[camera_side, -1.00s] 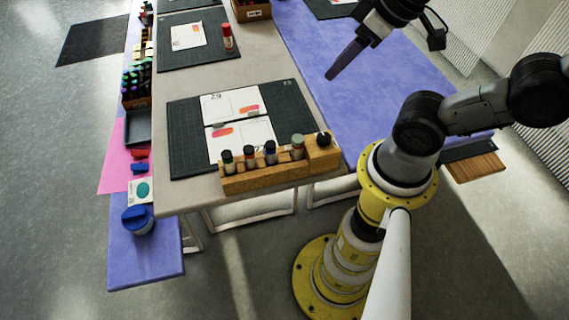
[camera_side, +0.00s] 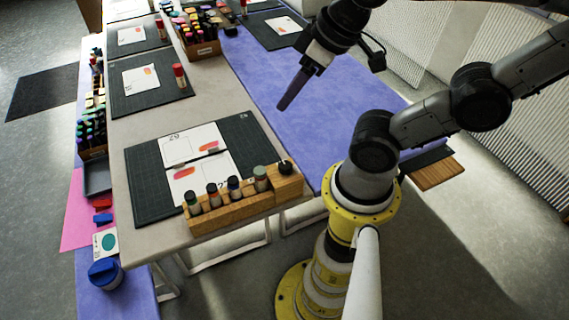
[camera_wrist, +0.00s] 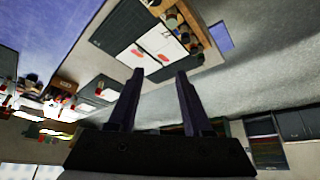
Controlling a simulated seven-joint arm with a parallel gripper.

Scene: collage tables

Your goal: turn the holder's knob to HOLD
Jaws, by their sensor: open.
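The wooden holder (camera_side: 235,213) stands along the front edge of the grey table, with several dark-capped bottles in its slots. A black knob (camera_side: 285,167) sits on the raised block at its right end; its setting is too small to read. My gripper (camera_side: 284,106) is open and empty in the air over the purple strip, behind and above the holder. In the wrist view my two dark fingers (camera_wrist: 158,72) are spread apart, with the holder (camera_wrist: 205,38) beyond them at the upper right.
A dark cutting mat (camera_side: 146,180) with two printed cards (camera_side: 190,146) lies behind the holder. A red glue stick (camera_side: 179,76) stands on another mat farther back. A crate of markers (camera_side: 205,47) stands at the back. The air between gripper and holder looks clear.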

